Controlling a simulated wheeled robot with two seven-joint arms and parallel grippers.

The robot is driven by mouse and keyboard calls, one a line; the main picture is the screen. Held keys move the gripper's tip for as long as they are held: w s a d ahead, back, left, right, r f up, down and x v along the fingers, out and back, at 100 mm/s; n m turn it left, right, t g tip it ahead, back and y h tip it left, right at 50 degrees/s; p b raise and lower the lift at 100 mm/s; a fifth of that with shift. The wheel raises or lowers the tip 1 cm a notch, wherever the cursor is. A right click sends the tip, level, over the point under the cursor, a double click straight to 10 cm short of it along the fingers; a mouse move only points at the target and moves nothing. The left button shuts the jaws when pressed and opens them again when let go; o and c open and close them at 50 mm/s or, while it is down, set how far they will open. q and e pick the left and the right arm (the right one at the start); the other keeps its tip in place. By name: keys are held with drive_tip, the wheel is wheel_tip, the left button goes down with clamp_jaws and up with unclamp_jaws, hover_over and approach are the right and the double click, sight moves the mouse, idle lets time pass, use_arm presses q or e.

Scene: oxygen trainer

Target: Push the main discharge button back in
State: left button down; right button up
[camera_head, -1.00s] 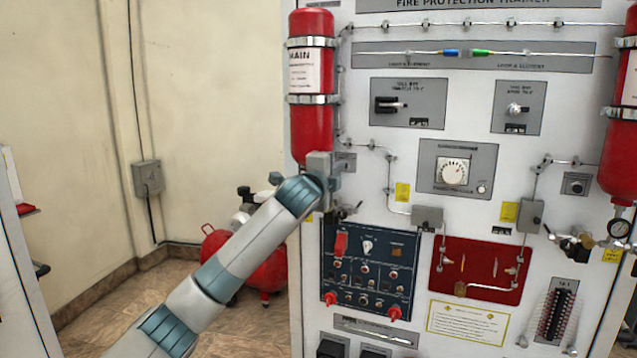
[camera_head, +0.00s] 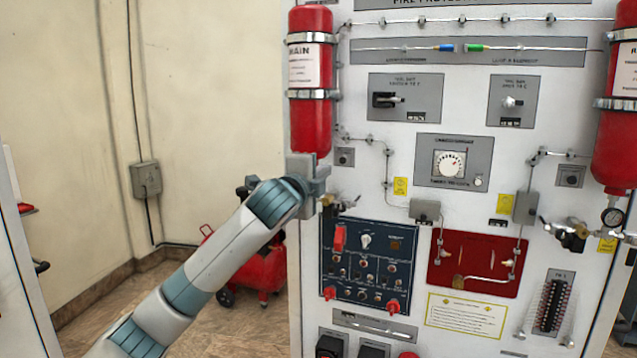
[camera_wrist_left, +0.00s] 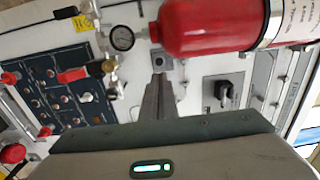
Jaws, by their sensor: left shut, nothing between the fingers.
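The main discharge button is a small round button on a grey square plate (camera_head: 344,157), just right of the lower end of the red MAIN bottle (camera_head: 311,125). In the left wrist view the plate (camera_wrist_left: 162,63) lies just beyond my fingertips, with the red bottle (camera_wrist_left: 205,28) above it. Whether the button is in or out is too small to tell. My left gripper (camera_head: 324,180) is shut and empty, left of and slightly below the plate in the head view. Its closed fingers (camera_wrist_left: 160,82) point towards the plate, seemingly with a small gap. My right gripper is not in view.
A pressure gauge (camera_wrist_left: 122,38) and valve fittings (camera_head: 342,203) sit close to my gripper, below the bottle. A dark blue switch panel (camera_head: 350,268) with red guards is lower down. A red compressor (camera_head: 258,270) stands on the floor at the left.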

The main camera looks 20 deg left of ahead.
use_arm(q)
drive_tip(key=s, duration=0.3)
drive_tip(key=shift+b, duration=0.35)
drive_tip(key=shift+w+a+f, duration=0.1)
